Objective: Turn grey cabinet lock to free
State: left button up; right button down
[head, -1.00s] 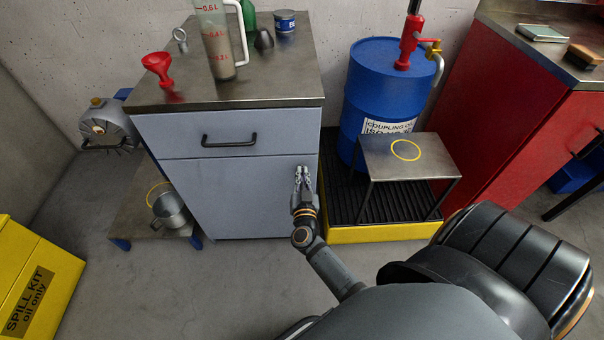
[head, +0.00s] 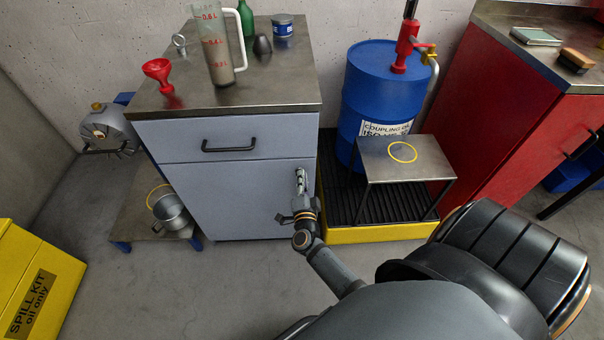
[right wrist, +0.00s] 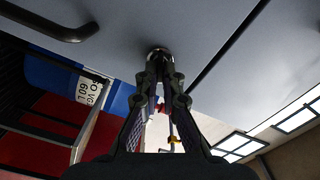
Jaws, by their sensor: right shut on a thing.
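The grey cabinet (head: 235,195) stands left of centre in the head view, with a drawer above a door. My right gripper (head: 301,180) is at the upper right of that door, its fingers pointing at the door face. In the right wrist view the right gripper (right wrist: 159,68) is shut on the cabinet lock (right wrist: 157,51), a small dark round piece on the grey panel. The fingers cover most of the lock, so its exact angle cannot be read. The door looks closed. My left gripper is not in view.
A blue drum (head: 380,95) and a small metal stand (head: 410,172) are right of the cabinet. A red funnel (head: 158,72) and a measuring jug (head: 216,50) stand on its top. A bucket (head: 170,212) is on its left. The floor in front is clear.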

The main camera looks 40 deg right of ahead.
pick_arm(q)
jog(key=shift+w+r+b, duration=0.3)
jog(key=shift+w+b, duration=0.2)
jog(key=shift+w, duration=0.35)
pick_arm(e)
jog(key=shift+f+m, duration=0.15)
jog(key=shift+m, duration=2.75)
jog(key=c, duration=1.5)
grip_release()
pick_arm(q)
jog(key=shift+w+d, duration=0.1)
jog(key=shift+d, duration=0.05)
